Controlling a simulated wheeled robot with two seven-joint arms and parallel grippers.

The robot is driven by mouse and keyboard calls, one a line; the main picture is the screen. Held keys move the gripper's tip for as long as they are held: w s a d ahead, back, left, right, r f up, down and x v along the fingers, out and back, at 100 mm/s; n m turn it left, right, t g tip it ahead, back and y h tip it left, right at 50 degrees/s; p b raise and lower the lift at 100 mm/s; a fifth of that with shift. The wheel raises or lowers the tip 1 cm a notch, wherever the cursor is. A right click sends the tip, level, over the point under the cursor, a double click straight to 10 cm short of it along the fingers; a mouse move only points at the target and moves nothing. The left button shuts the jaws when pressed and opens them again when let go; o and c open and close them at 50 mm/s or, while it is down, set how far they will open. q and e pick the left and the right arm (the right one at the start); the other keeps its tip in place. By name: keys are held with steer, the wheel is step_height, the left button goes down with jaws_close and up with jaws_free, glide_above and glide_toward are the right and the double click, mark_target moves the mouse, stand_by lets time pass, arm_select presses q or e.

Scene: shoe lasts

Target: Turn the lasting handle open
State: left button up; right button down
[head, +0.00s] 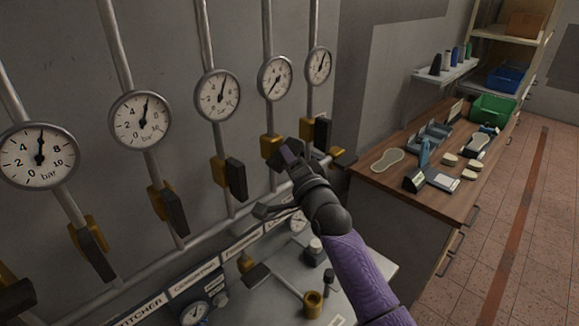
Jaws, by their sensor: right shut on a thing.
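My right gripper (290,154) reaches up to the brass valve (269,146) below the fourth gauge and is shut on its dark handle. The gripper hides most of this handle, so its angle cannot be read. The fourth gauge (275,78) has its needle pointing to the lower left, unlike its neighbours, whose needles point roughly upward. A label strip (242,249) runs below the valves; its right-hand label is partly hidden and hard to read. My left gripper is out of view.
Other valves with dark hanging handles (236,179) (174,212) stand close on the left, and one (321,133) on the right. Below is a pale bench (365,262) with small fittings. A wooden workbench (390,183) with tools and a green bin (492,109) stands at right.

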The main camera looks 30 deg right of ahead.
steer(key=n+b, duration=0.1)
steer(key=n+y+b, duration=0.1)
steer(key=n, duration=0.1)
steer(key=n+t+b, duration=0.1)
steer(key=shift+f, duration=0.3)
steer(key=n+y+b, duration=0.1)
steer(key=n, duration=0.1)
steer(key=n+y+b, duration=0.1)
steer(key=n, duration=0.2)
steer(key=shift+d+t+b, duration=0.1)
steer(key=shift+t+b, duration=0.3)
steer(key=n+y+b, duration=0.1)
steer(key=n+y, duration=0.1)
steer(key=n, duration=0.2)
steer(key=shift+n+y+b, duration=0.4)
steer(key=shift+r+n+y+b, duration=0.1)
steer(key=shift+n+y+b, duration=0.35)
steer(key=shift+n+y, duration=0.85)
steer(key=shift+n+g, duration=0.3)
steer(key=shift+n, duration=0.4)
steer(key=c, duration=0.5)
jaws_free()
steer(key=shift+w, duration=0.1)
steer(key=shift+r, duration=0.1)
steer(key=shift+d, duration=0.1)
